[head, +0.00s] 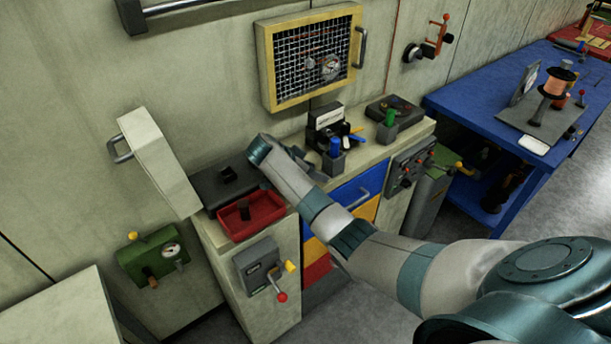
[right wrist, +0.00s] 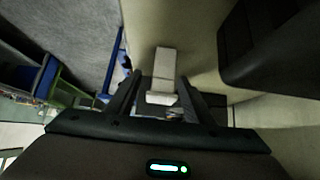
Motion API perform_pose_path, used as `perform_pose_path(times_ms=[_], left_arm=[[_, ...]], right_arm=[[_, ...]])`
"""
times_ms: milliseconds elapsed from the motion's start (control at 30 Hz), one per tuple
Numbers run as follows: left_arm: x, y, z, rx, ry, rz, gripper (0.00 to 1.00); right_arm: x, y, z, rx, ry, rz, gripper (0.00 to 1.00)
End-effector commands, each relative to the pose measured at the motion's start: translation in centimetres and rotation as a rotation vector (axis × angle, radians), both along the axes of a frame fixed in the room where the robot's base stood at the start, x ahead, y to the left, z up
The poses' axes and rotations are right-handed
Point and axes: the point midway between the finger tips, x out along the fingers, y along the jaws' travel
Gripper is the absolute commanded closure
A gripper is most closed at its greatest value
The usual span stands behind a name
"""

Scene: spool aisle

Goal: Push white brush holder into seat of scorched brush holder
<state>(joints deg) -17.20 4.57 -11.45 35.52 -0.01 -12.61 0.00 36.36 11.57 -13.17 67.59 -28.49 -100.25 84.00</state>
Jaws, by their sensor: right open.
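A white, blocky piece that looks like the white brush holder (right wrist: 165,65) lies over the pale worktop in the right wrist view. Its near end is between the fingers of my right gripper (right wrist: 160,97), which is open; I cannot tell whether they touch. A dark brown block, perhaps the scorched brush holder (head: 244,209), is in the red tray (head: 264,226). A black housing (head: 212,196) with a raised dark seat (head: 228,174) is behind the tray.
A black box (head: 326,118), a blue-topped holder (head: 334,160) and a green-topped holder (head: 387,130) stand farther right on the worktop. A pale open cover (head: 158,165) rises left of the housing. A blue table (head: 470,100) stands at right. A dark block (right wrist: 265,45) is close in the wrist view.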

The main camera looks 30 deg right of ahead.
Motion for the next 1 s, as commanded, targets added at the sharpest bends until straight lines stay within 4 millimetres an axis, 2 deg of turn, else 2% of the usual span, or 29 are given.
perform_pose_path(times_ms=[100, 267, 300, 767, 1000], left_arm=[[0.0, 0.0, 0.0, 0.0, 0.0, 0.0, 0.54], [0.0, 0.0, 0.0, 0.0, 0.0, 0.0, 0.54], [0.0, 0.0, 0.0, 0.0, 0.0, 0.0, 0.54], [0.0, 0.0, -0.5, 0.0, -0.001, 0.0, 0.54], [0.0, 0.0, -2.4, 0.0, -0.001, 0.0, 0.54]], right_arm=[[0.0, 0.0, 0.0, 0.0, 0.0, 0.0, 0.55], [0.0, 0.0, 0.0, 0.0, 0.0, 0.0, 0.94], [0.0, 0.0, 0.0, 0.0, 0.0, 0.0, 0.98], [0.0, 0.0, 0.6, 0.0, -0.001, -0.001, 0.98], [0.2, 0.0, 3.4, 0.001, -0.007, 0.0, 0.98]])
